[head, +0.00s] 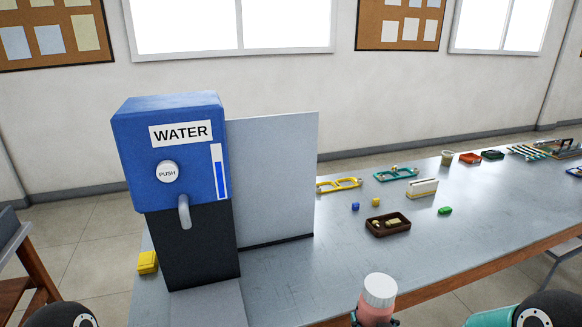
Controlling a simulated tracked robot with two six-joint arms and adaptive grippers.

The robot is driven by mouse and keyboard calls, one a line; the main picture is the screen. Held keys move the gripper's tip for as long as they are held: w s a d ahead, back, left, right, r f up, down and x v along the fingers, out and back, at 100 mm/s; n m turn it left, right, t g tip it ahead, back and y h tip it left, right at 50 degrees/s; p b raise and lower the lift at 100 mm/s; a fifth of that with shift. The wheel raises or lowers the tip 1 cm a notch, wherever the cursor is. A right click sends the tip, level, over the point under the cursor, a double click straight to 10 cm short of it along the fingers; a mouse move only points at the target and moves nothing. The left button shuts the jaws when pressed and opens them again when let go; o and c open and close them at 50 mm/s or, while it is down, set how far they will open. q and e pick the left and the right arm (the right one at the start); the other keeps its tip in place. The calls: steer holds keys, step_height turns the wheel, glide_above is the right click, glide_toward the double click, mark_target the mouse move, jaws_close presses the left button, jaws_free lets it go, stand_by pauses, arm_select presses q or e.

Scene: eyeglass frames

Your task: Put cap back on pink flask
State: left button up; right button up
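The pink flask (374,315) shows at the bottom edge of the head view, upright, its lower part cut off. A white cap (380,290) sits on its top; I cannot tell how firmly it is seated. Small dark finger parts of my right gripper (374,321) show on both sides of the flask's body, closed around it. My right arm comes in from the bottom right. My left gripper is out of view; only a dark joint of my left arm shows at the bottom left.
A blue and black water dispenser (170,150) stands at the left before a grey panel (275,180). Yellow (340,185) and teal (396,174) eyeglass frames, a brown tray (374,229) and small blocks lie on the grey table (480,225). The table's front middle is clear.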

steer(key=shift+r, duration=0.15)
stand_by(0.3)
steer(key=s+a+f+n+g+y, duration=0.1)
steer(key=s+a+n+y, duration=0.3)
steer(key=a, duration=0.3)
steer(key=s+a+n+g+y, duration=0.2)
steer(key=s+a+n+y, duration=0.2)
steer(key=a, duration=0.4)
steer(key=shift+s+a+f+y, duration=0.2)
steer(key=shift+s+f+y, duration=0.2)
steer(key=shift+s, duration=0.1)
